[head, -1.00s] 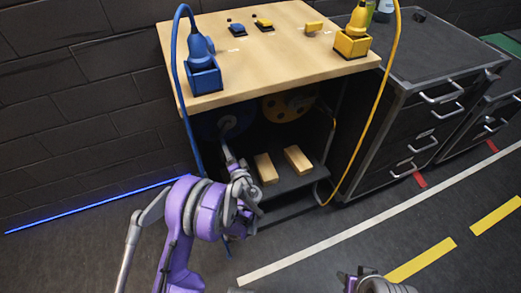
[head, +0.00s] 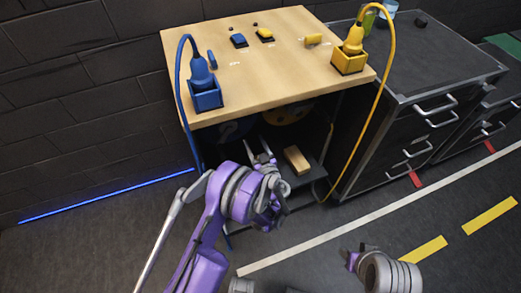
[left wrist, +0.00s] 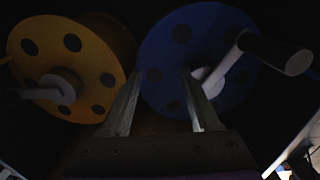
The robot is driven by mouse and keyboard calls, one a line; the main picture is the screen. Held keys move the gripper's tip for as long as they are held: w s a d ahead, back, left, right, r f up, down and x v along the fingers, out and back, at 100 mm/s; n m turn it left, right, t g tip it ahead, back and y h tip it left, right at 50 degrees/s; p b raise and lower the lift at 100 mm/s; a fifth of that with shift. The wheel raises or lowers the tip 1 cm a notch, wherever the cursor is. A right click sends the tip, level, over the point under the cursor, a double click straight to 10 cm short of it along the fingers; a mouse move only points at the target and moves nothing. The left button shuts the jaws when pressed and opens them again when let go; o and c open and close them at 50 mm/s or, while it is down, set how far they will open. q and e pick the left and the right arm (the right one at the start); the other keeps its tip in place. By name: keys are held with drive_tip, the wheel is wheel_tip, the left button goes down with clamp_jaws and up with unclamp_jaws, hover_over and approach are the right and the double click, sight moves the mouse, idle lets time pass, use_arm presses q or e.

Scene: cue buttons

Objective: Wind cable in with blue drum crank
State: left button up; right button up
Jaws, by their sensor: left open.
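The blue drum (head: 235,130) sits under the wooden table, mostly shaded and partly hidden by the table edge in the head view. In the left wrist view the blue drum (left wrist: 180,70) fills the upper middle, with its crank (left wrist: 275,53) standing out to the right. My left gripper (head: 261,158) is at the open front of the table. In the left wrist view the left gripper (left wrist: 158,105) has its fingers apart with nothing between them, and the crank handle lies right of them. A blue cable (head: 178,95) loops from a blue plug (head: 201,73) over the table's left edge.
A yellow drum (left wrist: 70,65) is beside the blue one. A wooden block (head: 297,160) lies on the lower shelf. The yellow cable (head: 362,130) hangs by the dark drawer cabinet (head: 425,75). A blue line (head: 105,196) runs along the wall's foot; the floor there is clear.

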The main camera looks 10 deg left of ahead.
use_arm(q)
drive_tip(key=v, duration=0.5)
drive_tip(key=shift+s+d, duration=0.1)
drive_tip(key=shift+s, duration=0.1)
drive_tip(key=shift+f, duration=0.1)
